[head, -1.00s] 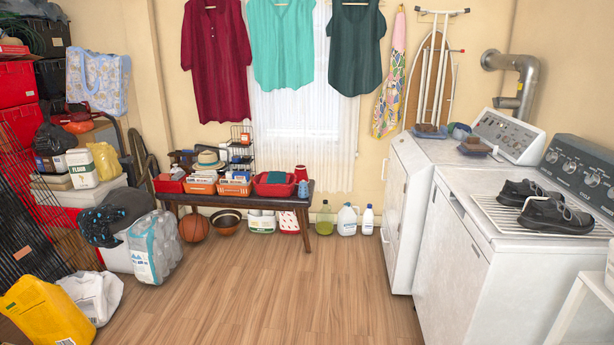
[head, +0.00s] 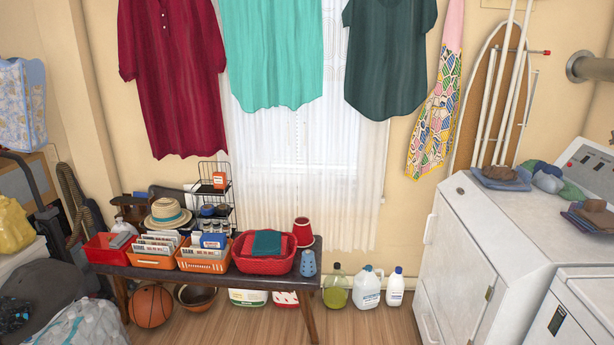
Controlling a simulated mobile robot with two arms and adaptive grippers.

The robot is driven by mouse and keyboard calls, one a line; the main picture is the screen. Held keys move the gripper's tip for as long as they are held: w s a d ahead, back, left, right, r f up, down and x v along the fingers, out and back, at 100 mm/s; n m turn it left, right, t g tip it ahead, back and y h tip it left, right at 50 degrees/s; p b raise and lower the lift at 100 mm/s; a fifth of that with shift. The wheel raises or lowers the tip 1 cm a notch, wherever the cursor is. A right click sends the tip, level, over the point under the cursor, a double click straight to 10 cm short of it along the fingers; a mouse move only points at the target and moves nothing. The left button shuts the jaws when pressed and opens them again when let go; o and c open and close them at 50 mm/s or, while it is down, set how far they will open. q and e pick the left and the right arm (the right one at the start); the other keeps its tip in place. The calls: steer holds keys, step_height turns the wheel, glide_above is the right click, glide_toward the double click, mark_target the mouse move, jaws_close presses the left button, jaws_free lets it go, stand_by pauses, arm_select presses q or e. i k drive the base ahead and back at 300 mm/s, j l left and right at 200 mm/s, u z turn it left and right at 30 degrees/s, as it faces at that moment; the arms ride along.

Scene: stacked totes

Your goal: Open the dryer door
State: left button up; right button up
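Two white machines stand on the right in the head view. The far machine (head: 465,235), below a metal vent pipe (head: 590,68), has a front that faces left and is seen at a steep angle. A pale upright handle (head: 429,228) shows on that front, with another handle (head: 430,328) lower down. Its door looks shut. The near machine (head: 590,285) is cut off by the frame edge; a dark recess (head: 557,320) shows on its side. No label tells which is the dryer. Neither of my grippers is in view.
A low dark bench (head: 210,278) with baskets stands under the window. Bottles, including a white jug (head: 367,288), stand on the floor between it and the far machine. Folded cloths (head: 500,178) lie on that machine. Some wood floor (head: 345,325) is clear in front.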

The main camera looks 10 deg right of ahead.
mark_target(462, 275)
steer(key=i+z, duration=0.1)
steer(key=i, duration=0.45)
steer(key=i+j, duration=0.1)
steer(key=i, duration=0.5)
steer(key=i+j+z, duration=0.15)
steer(key=i, duration=0.4)
steer(key=i+j, duration=0.1)
steer(key=i, duration=0.5)
steer(key=l+z, duration=0.05)
